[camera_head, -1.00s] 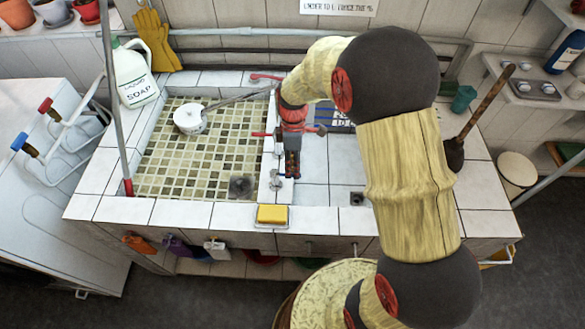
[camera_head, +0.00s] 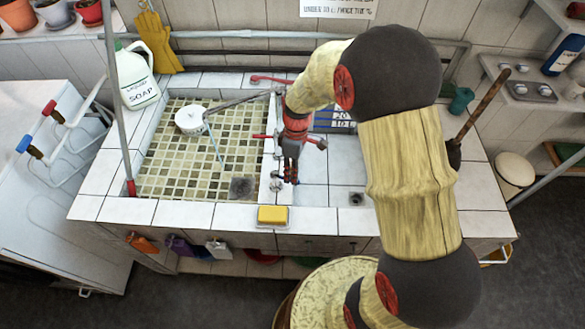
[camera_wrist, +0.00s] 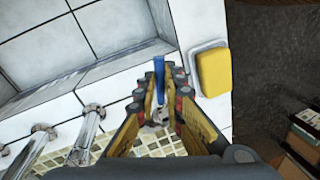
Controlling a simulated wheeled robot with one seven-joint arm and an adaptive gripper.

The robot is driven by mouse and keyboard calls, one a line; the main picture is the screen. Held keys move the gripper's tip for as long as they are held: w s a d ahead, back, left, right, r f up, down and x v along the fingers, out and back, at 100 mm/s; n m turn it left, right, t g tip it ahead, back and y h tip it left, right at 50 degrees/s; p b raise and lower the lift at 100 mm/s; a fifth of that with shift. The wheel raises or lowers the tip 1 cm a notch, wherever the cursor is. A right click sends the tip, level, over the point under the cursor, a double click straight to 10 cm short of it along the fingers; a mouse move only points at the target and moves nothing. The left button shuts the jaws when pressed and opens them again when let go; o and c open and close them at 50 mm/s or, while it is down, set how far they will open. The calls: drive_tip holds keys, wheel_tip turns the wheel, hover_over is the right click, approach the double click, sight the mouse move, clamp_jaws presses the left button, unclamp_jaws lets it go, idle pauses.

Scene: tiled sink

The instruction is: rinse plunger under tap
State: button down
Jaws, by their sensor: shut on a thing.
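The plunger (camera_head: 482,108) leans at the right end of the tiled counter, its wooden handle up and its dark cup (camera_head: 454,153) partly behind my arm. The tap's grey spout (camera_head: 240,100) reaches left over the tiled basin (camera_head: 185,165). A thin stream of water (camera_head: 215,140) falls from its end. My gripper (camera_head: 291,178) is at the basin's right edge, well left of the plunger. In the wrist view its fingers (camera_wrist: 160,105) are closed around a blue lever (camera_wrist: 159,80), seemingly a tap handle. The lever is hidden in the head view.
A white round pot (camera_head: 190,119) sits in the basin near the spout. A yellow sponge (camera_head: 272,215) lies on the front ledge and a soap jug (camera_head: 137,78) stands at the back left. A grey pole (camera_head: 117,100) rises at the basin's left.

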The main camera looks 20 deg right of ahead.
drive_tip(key=shift+a, duration=0.1)
drive_tip(key=c, duration=1.9)
unclamp_jaws()
drive_tip(key=shift+r, duration=0.1)
drive_tip(key=r, duration=0.4)
drive_tip(key=w+d+r, duration=0.1)
drive_tip(key=r, duration=0.6)
drive_tip(key=shift+w+d+r, duration=0.25)
drive_tip(key=shift+w+r, duration=0.05)
drive_tip(key=shift+w, duration=0.05)
drive_tip(key=shift+o, duration=0.5)
